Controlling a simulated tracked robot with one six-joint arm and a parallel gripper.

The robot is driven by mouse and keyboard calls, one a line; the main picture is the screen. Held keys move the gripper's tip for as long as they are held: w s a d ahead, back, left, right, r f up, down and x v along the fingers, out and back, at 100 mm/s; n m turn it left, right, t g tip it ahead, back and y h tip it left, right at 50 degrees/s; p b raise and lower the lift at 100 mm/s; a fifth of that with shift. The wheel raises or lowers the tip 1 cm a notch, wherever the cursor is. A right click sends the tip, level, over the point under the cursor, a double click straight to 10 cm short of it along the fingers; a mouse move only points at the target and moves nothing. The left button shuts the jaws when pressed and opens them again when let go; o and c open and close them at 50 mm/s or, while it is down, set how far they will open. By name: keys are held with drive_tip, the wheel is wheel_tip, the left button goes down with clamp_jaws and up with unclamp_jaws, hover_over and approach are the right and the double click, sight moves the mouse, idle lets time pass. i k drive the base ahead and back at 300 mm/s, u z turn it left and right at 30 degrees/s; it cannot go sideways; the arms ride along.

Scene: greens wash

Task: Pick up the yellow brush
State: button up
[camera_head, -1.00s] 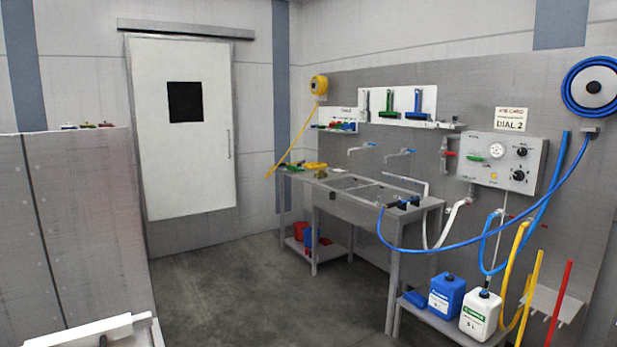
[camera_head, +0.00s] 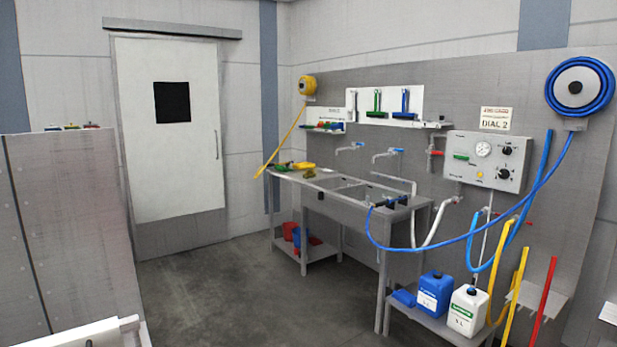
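A small yellow item (camera_head: 304,166) lies on the left end of the steel sink table (camera_head: 335,199), in the head view. It may be the yellow brush, but it is too small to tell its shape. A green item (camera_head: 283,164) lies beside it to the left, and a small olive-coloured item (camera_head: 310,173) lies just in front. My gripper is not in view.
Open grey floor (camera_head: 235,272) lies before the sink table. A grey partition (camera_head: 70,215) stands at left. A blue hose (camera_head: 440,244) hangs across the table's right end. Blue (camera_head: 434,292) and white (camera_head: 467,310) canisters stand on a low shelf at right.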

sight(310, 174)
drive_tip(key=u, duration=0.1)
drive_tip(key=i, duration=0.65)
drive_tip(key=u, duration=0.45)
drive_tip(key=i, duration=1.45)
drive_tip(key=u, duration=0.35)
drive_tip(key=i, duration=2.85)
drive_tip(key=u, duration=0.1)
